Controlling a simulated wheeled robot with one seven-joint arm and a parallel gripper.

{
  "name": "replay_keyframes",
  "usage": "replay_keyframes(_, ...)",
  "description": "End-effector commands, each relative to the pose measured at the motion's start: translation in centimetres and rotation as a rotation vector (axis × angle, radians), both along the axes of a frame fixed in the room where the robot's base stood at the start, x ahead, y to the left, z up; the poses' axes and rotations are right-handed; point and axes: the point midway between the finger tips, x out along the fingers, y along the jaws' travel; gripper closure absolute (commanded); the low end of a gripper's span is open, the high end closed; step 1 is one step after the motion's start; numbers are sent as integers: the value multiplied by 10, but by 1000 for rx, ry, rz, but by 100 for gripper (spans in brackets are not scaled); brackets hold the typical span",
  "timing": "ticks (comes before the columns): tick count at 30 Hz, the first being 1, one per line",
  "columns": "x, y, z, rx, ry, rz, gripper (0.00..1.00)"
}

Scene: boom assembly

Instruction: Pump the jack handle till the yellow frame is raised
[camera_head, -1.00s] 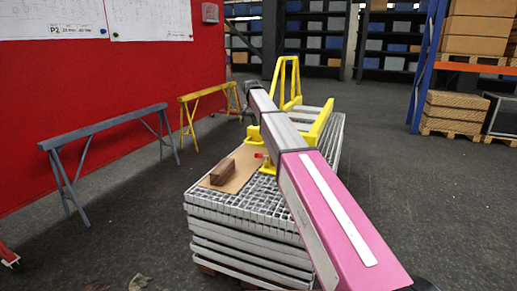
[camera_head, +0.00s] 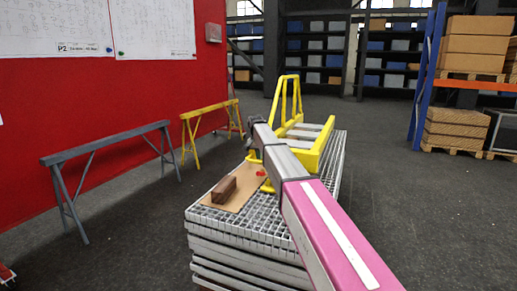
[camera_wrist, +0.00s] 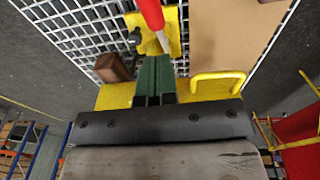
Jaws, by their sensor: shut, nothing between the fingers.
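The yellow frame (camera_head: 313,157) lies on a stack of gratings in the head view, with an upright yellow end at its back. The jack handle has a red grip (camera_wrist: 150,13) and a thin grey rod, rising from a yellow jack part (camera_wrist: 166,35) in the wrist view. A bit of red (camera_head: 261,173) shows beside my arm in the head view. My gripper (camera_wrist: 153,62) has green fingers, shut together and empty, close to the rod's lower end; I cannot tell whether they touch it. In the head view my arm hides the gripper.
A grey trestle (camera_head: 105,145) and a yellow trestle (camera_head: 208,110) stand by the red wall at left. Boxed shelving (camera_head: 465,80) is at right. The floor right of the stack is clear.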

Motion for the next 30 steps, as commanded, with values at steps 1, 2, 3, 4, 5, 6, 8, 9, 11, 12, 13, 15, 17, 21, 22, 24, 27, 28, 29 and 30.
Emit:
replay_keyframes(1,0,-1,-10,-1,1,0,100)
replay_keyframes(2,0,-2,-15,0,2,0,100)
replay_keyframes(3,-4,-2,-21,0,2,0,100)
replay_keyframes(4,-6,-2,-25,-1,1,0,100)
replay_keyframes(5,-8,-2,-28,0,1,0,100)
replay_keyframes(6,-11,-2,-33,0,0,0,100)
replay_keyframes(8,-13,-2,-38,0,0,0,100)
replay_keyframes(9,-15,-2,-41,0,0,0,100)
replay_keyframes(11,-16,-3,-45,0,0,0,100)
replay_keyframes(12,-17,-2,-46,0,0,0,100)
replay_keyframes(13,-17,-3,-47,0,0,0,100)
replay_keyframes(15,-18,-2,-49,0,0,0,100)
replay_keyframes(17,-18,-2,-49,0,0,0,100)
replay_keyframes(21,-17,-2,-49,0,0,0,100)
replay_keyframes(22,-17,-2,-49,0,0,0,100)
replay_keyframes(24,-17,-2,-49,0,0,0,100)
replay_keyframes(27,-19,-2,-50,-2,-6,0,100)
replay_keyframes(28,-19,-2,-50,-4,-10,0,100)
replay_keyframes(29,-20,-2,-51,-6,-15,0,100)
replay_keyframes(30,-22,-1,-53,-10,-23,1,100)
